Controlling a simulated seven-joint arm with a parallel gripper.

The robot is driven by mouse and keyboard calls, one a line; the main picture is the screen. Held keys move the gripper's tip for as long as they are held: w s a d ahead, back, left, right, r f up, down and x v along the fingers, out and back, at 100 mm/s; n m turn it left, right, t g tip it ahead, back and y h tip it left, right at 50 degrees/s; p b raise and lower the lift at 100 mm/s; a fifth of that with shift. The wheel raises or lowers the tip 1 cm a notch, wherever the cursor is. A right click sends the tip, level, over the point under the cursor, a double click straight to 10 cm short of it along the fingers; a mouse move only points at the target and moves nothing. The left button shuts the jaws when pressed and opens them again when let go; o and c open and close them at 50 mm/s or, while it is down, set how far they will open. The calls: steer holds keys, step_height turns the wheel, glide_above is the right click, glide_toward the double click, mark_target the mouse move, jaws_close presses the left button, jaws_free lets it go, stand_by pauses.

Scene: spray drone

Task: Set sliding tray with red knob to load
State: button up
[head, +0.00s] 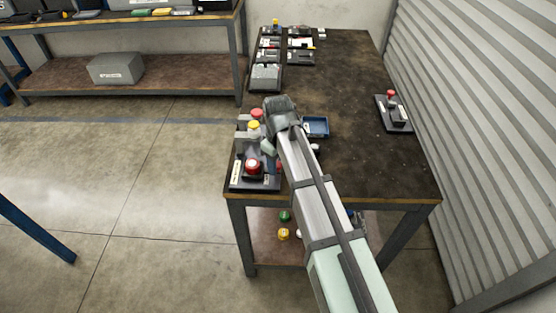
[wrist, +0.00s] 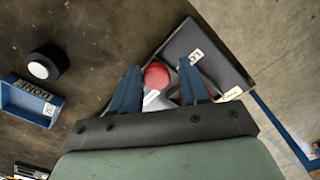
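A round red knob (head: 253,166) sits on a dark panel (head: 262,185) at the near left corner of the table. In the wrist view the red knob (wrist: 156,75) shows between and beyond my fingertips, and the dark panel (wrist: 214,62) bears small white labels. The label text is too small to read surely. My gripper (wrist: 158,78) is open, its two dark blue fingers apart. In the head view my gripper (head: 267,148) points down beside the knob, partly hidden by my arm. Whether a finger touches the knob cannot be told.
Yellow (head: 254,125) and red (head: 257,113) knobs stand just behind. A blue bin (head: 316,126) lies right of my wrist; it is marked DONE in the wrist view (wrist: 30,100). A black cylinder (wrist: 45,64) is near it. Another red-knobbed device (head: 394,113) stands at the right edge.

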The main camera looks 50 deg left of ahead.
steer(key=shift+o, duration=1.3)
steer(key=shift+w, duration=0.1)
step_height(320, 180, up, 14)
steer(key=shift+f, duration=0.15)
